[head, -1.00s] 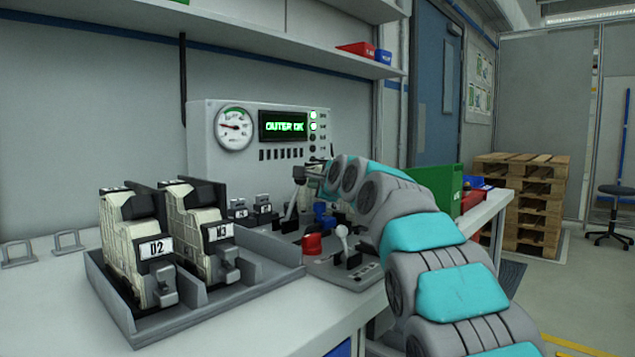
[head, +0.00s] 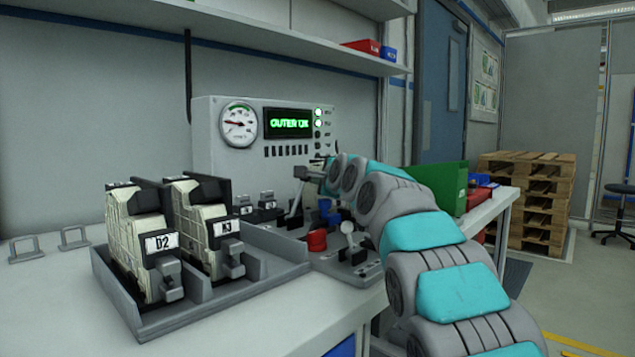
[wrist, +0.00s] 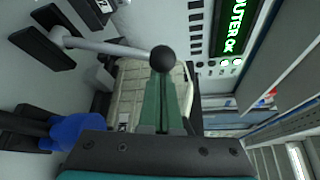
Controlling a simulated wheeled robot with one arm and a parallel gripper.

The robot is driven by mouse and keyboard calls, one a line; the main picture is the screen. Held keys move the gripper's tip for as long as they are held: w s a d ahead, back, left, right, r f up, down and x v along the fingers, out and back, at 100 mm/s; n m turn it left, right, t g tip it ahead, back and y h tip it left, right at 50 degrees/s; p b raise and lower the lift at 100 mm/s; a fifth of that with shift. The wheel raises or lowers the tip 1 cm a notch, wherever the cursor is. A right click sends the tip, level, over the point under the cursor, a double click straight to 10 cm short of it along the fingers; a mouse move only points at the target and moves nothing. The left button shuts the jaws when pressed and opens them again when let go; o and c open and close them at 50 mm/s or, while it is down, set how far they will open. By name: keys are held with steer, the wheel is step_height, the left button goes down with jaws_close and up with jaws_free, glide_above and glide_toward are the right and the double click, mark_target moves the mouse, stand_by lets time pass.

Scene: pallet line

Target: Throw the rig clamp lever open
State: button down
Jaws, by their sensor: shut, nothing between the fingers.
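A grey lever with a black ball knob stands on the test rig; in the wrist view its shaft (wrist: 100,46) runs in from the upper left and its knob (wrist: 163,58) sits right at my fingertips. In the head view the lever (head: 296,195) leans slightly right, its top beside my gripper (head: 312,174). My gripper (wrist: 162,78) is shut, its green fingers together with nothing between them. The knob overlaps the fingertips; I cannot tell whether they touch. A cream unit in the rig (wrist: 130,88) shows behind the fingers.
The test panel (head: 225,165) has a gauge and a green display reading "OUTER OK". A red button (head: 317,240) and a pale-knobbed lever (head: 348,229) stand nearer. A grey tray (head: 275,262) holds two cream units at left. A green bin (head: 447,185) stands beyond my arm.

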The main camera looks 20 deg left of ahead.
steer(key=shift+s+a+r, duration=0.1)
steer(key=shift+s+r, duration=0.1)
steer(key=s+a+n+t+y+b, duration=0.2)
steer(key=s+a+n+t+b, duration=0.1)
steer(key=s+n+b, duration=0.4)
steer(key=s+b, duration=0.2)
steer(key=b, duration=0.1)
steer(key=shift+a+r, duration=0.35)
steer(key=shift+r+y, duration=0.1)
steer(key=shift+y, duration=0.3)
